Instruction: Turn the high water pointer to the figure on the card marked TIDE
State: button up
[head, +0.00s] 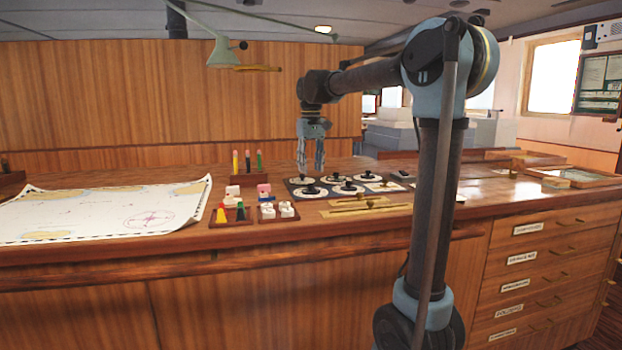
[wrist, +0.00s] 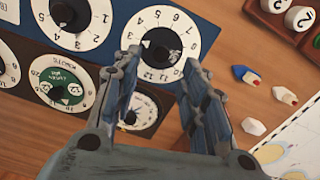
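A dark panel of several round dials (head: 290,195) lies on the wooden counter. In the wrist view, a white dial (wrist: 185,30) with black numerals and a dark centre knob (wrist: 160,47) lies between my fingertips. Lettering naming the high water pointer is not readable, so I cannot tell which dial carries it. My gripper (wrist: 162,58) is open and empty, pointing down, one finger on each side of that knob; contact cannot be told. It also shows over the panel's far left part in the head view (head: 311,168). No card readable as TIDE shows.
A dial with a green centre (wrist: 65,85) and a brown-backed dial (wrist: 150,105) sit close by. Coloured pens (head: 247,161), small trays of pieces (head: 279,212) and brass rulers (head: 362,207) surround the panel. A chart (head: 100,212) covers the counter's left.

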aim_at(311, 184)
notch_tip(311, 184, up, 6)
jog(key=shift+r, duration=0.25)
dwell(0.4)
